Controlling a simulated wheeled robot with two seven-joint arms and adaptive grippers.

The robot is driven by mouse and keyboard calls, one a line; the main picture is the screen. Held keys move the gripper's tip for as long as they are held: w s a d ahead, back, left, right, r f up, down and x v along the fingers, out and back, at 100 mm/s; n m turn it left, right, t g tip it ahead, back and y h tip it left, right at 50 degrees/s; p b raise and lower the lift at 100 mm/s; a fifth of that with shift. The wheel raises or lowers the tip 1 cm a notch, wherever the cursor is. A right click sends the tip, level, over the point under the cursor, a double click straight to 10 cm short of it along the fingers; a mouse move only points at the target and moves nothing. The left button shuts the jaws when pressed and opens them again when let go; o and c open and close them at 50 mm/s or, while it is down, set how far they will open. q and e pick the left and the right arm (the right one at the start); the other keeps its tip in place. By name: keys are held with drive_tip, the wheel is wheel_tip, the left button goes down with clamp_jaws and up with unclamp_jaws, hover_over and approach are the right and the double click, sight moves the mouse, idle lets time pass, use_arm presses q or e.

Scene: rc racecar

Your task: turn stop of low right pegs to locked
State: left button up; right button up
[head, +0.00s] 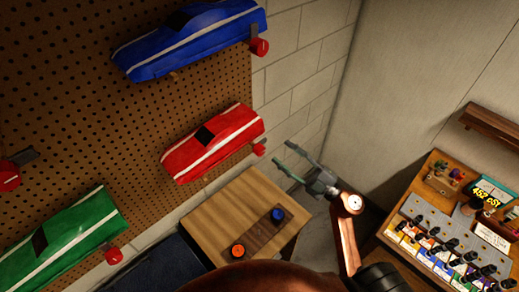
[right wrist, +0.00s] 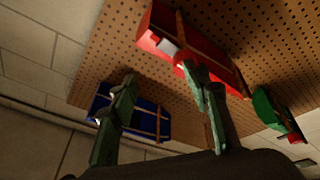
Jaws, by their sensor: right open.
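The pegboard (head: 160,135) carries a blue car body (head: 195,35), a red car body (head: 212,143) and a green car body (head: 65,238) on pegs. A red stop (head: 259,149) shows at the right end of the red car, low on the board's right side. Its locked or unlocked state cannot be told. My right gripper (head: 284,155) is open and empty, just right of this stop and apart from it in the picture. In the right wrist view its spread fingers (right wrist: 160,78) stand before the red car (right wrist: 190,45) and blue car (right wrist: 125,112). My left gripper is not in view.
More red stops show at the blue car (head: 259,46), the green car (head: 113,255) and the far left (head: 9,176). A wooden cabinet top (head: 215,207) with an orange and a blue knob lies below. A workbench (head: 445,215) with bottles stands at right.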

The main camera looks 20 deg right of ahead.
sight(263, 152)
drive_tip(key=w+a+g, duration=0.1)
drive_tip(key=a, duration=0.1)
drive_tip(key=w+a+n+y+p, duration=0.1)
drive_tip(key=a, duration=0.1)
drive_tip(key=w+a+n+g+p, duration=0.1)
drive_tip(key=w+a, duration=0.1)
drive_tip(key=shift+w+a+r+g+y, duration=0.1)
drive_tip(key=shift+a+r+g+y, duration=0.05)
drive_tip(key=shift+g+y, duration=0.2)
drive_tip(key=shift+w+a+p, duration=0.4)
drive_tip(key=shift+w, duration=0.1)
drive_tip(key=shift+c, duration=0.4)
drive_tip(key=c, duration=1.1)
